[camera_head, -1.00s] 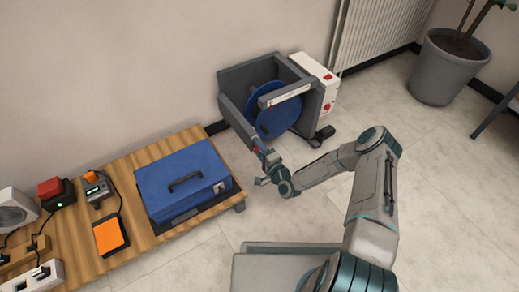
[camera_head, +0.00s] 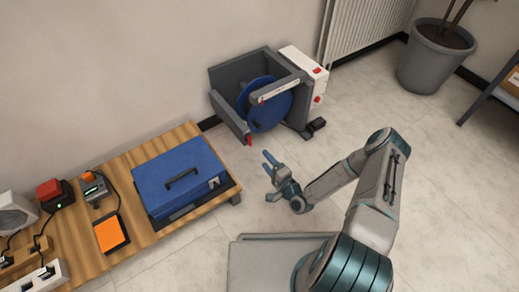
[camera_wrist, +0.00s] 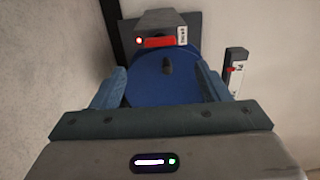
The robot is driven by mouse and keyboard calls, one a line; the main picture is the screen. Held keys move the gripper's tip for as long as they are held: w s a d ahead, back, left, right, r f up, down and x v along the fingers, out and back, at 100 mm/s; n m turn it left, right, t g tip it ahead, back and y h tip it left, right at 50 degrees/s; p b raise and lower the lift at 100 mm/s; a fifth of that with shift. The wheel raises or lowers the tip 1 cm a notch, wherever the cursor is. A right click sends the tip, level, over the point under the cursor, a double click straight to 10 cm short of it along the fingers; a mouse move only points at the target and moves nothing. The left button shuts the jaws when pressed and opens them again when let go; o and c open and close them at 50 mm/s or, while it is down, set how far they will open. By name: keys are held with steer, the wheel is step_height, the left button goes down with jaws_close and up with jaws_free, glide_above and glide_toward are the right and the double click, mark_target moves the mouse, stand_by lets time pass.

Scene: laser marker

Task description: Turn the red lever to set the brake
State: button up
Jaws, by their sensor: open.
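The grey reel stand (camera_head: 229,119) with a blue disc (camera_head: 268,108) stands on the floor by the wall. The small red lever (camera_head: 248,140) shows at its near left end. My gripper (camera_head: 268,160) is open and empty, below and right of the lever, with a visible gap between them. In the wrist view, my gripper (camera_wrist: 161,72) has its fingers spread with the blue disc (camera_wrist: 165,88) beyond them. A red bar (camera_wrist: 160,42) lies flat across a grey block at the top, beside a small light and a white label. I cannot tell for certain that this bar is the lever.
A white box (camera_head: 306,75) with red buttons is fixed to the stand's right side. A wooden table (camera_head: 150,245) at left carries a blue case (camera_head: 182,177) and small devices. A potted plant (camera_head: 437,58) stands at the back right. Floor around my gripper is clear.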

steer(key=shift+v, duration=1.5)
steer(key=w+d+r+n+g+h+p, duration=0.1)
steer(key=w+d+r+n+g+p, duration=0.15)
steer(key=r+p, duration=0.35)
steer(key=w+d+r+n+g+h+p, duration=0.2)
steer(key=r+n+p, duration=0.1)
steer(key=r, duration=0.6)
steer(key=w+d+r+n+g+h+p, duration=0.1)
steer(key=w+d+r+n+g+p, duration=0.15)
steer(key=r+p, duration=0.35)
steer(key=s+d+r+n+g+h+p, duration=0.1)
steer(key=d+r+h+p, duration=0.25)
steer(key=r, duration=0.85)
steer(key=s+d+r+n+g+h+p, duration=0.15)
steer(key=r+p, duration=0.25)
steer(key=r, duration=0.8)
steer(key=s+a+r+g+p, duration=0.1)
steer(key=s+r+p, duration=0.7)
steer(key=r, duration=1)
steer(key=s+a+r+g+h+p, duration=0.1)
steer(key=s+r+p, duration=0.6)
steer(key=s+r, duration=1)
steer(key=shift+s+a+r+n+g+p, duration=0.15)
steer(key=shift+a+r+n+g+p, duration=0.25)
steer(key=shift+r, duration=0.15)
